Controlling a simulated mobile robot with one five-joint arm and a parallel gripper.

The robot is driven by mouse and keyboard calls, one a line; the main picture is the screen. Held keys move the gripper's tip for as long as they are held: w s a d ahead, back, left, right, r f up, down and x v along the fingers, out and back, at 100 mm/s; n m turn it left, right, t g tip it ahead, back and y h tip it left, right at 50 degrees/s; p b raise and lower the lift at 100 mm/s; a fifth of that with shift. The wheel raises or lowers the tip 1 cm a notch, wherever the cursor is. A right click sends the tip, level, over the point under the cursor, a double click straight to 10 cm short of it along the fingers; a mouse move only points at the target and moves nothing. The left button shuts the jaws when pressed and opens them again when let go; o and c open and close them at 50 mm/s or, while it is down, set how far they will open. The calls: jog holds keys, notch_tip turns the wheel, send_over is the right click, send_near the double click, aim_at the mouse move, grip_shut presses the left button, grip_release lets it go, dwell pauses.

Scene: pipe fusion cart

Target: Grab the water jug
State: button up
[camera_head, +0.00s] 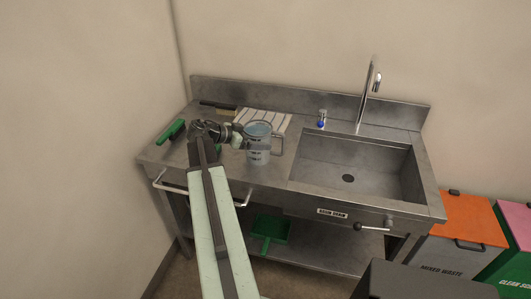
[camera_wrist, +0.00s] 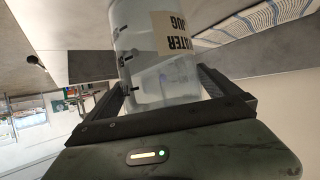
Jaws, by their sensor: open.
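The water jug (camera_head: 258,150) is a clear, bluish container with a grey handle on its right side. It stands upright on the steel counter, left of the sink. In the wrist view the jug (camera_wrist: 160,60) fills the middle, with black level marks and a label reading "WATER JUG". My gripper (camera_head: 240,139) is at the jug's left side in the head view. In the wrist view its open jaws (camera_wrist: 165,95) lie on either side of the jug's body. I cannot tell whether either finger touches it. The fingertips are partly hidden by the jug.
A striped cloth (camera_head: 264,121) lies behind the jug. Waste bins (camera_head: 455,235) stand at far right.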

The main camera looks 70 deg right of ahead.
jog(key=shift+s+d+f, duration=0.35)
jog(key=shift+s+d, duration=0.05)
jog(key=shift+d, duration=0.1)
jog(key=shift+r, duration=0.1)
jog(key=c, duration=1.7)
